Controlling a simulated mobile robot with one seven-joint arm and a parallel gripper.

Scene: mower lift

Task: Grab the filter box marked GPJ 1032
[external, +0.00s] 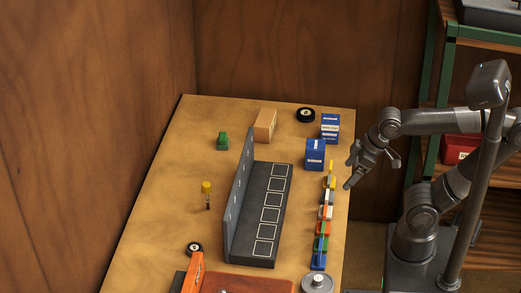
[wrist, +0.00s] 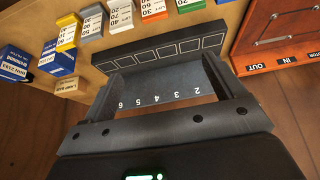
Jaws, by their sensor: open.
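In the wrist view, a blue labelled box (wrist: 15,62) and a second blue box (wrist: 57,57) show at the left edge. I cannot read GPJ 1032 on any of them. My gripper (external: 353,170) is open and empty, just right of the front blue box and off the table edge. In the wrist view its jaws (wrist: 165,85) hold nothing.
A black rack (external: 262,215) with outlined squares and an upright panel takes up the middle. Several coloured numbered blocks (external: 325,215) line the right edge.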

